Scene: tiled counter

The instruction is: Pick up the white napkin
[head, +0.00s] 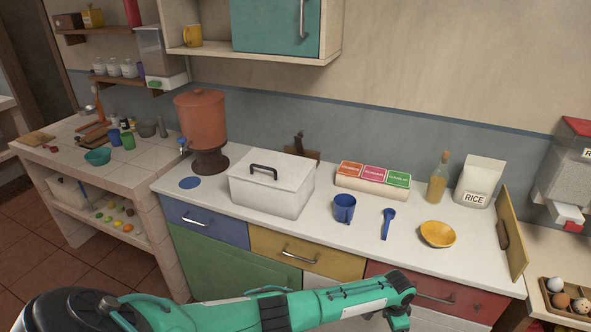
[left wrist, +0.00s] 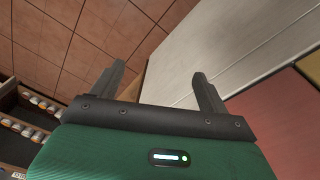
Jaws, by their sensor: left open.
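I cannot make out a white napkin in either view. My left arm (head: 340,302) reaches in from the lower left of the head view, in front of the counter drawers and below the countertop. My left gripper (left wrist: 160,82) shows in the left wrist view with its two dark fingers spread apart and nothing between them. Its fingertips are not clear in the head view. Floor tiles and a pale cabinet surface lie beyond the fingers. My right gripper is in neither view.
The white counter holds a lidded white box (head: 272,188), a blue cup (head: 344,208), a blue scoop (head: 388,222), a yellow bowl (head: 437,234), an oil bottle (head: 438,180), a rice bag (head: 481,180) and a terracotta dispenser (head: 201,118). An egg crate (head: 545,296) stands at right.

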